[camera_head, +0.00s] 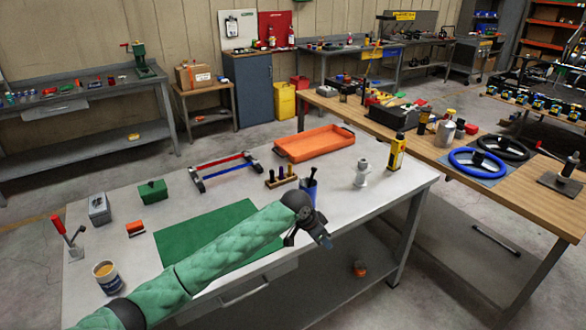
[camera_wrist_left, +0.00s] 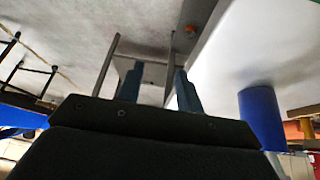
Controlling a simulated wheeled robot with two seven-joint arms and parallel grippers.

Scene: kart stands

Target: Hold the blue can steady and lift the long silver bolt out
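The blue can (camera_head: 309,188) stands upright on the light grey table, just behind my left gripper. A thin dark item sticks up from it; I cannot make out the long silver bolt. My left gripper (camera_head: 322,238) is in front of the can, near the table's front edge, and apart from it. In the left wrist view its two fingers (camera_wrist_left: 159,85) are spread with nothing between them, and the blue can (camera_wrist_left: 262,115) is to their right. My right gripper is in neither view.
A small wooden rack (camera_head: 281,181) stands left of the can, an orange tray (camera_head: 314,143) behind it. A light grey fitting (camera_head: 361,175) and a yellow bottle (camera_head: 397,153) stand to the right. A green mat (camera_head: 190,240) lies under my left arm.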

